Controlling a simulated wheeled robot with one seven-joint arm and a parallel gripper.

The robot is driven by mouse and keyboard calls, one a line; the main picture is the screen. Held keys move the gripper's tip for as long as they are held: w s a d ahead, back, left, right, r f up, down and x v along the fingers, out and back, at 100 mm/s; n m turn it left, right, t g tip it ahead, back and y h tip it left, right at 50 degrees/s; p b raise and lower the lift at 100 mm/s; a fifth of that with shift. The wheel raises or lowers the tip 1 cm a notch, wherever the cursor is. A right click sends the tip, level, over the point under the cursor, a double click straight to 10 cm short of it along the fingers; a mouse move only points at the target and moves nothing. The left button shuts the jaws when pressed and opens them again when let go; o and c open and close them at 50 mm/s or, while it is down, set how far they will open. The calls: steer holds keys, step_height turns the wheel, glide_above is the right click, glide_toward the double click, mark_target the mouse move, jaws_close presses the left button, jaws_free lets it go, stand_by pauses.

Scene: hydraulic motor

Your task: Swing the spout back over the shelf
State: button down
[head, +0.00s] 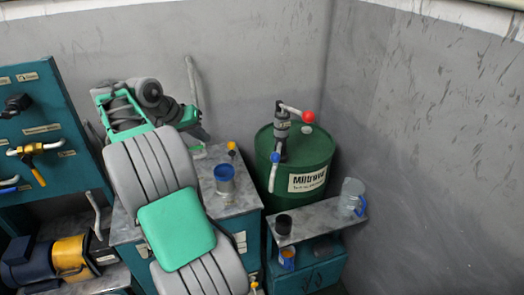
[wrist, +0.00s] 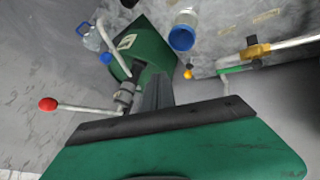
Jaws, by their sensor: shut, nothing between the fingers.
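The green drum (head: 292,160) carries a hand pump (head: 282,123) with a red-knobbed lever (head: 308,117). Its pale spout (head: 272,177), with a blue part at its upper end, hangs at the drum's front left, beside the workbench. The shelf (head: 325,215) stands in front of the drum, to the right of the spout's lower end. In the wrist view the lever's red knob (wrist: 47,103) is at the left and the blue part (wrist: 105,57) above the pump. My gripper (wrist: 156,82) looks shut and empty near the pump; contact cannot be told.
A blue-topped tin (head: 224,178) stands on the workbench (head: 238,203) left of the drum. A tool board (head: 40,130) is at far left. Walls close in behind and right.

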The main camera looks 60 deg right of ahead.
mark_target(276, 159)
steer(key=s+d+f+m+g, duration=0.3)
steer(key=s+d+m, duration=0.1)
steer(key=s+d, duration=0.2)
steer(key=shift+s+d+f+y, duration=0.35)
steer(key=shift+y, duration=0.05)
steer(key=s+d+f+b, duration=0.3)
steer(key=s+d+f, duration=0.2)
steer(key=s+f, duration=0.2)
steer(key=shift+s+d+b, duration=0.3)
steer(key=shift+s, duration=0.15)
steer(key=shift+s, duration=0.1)
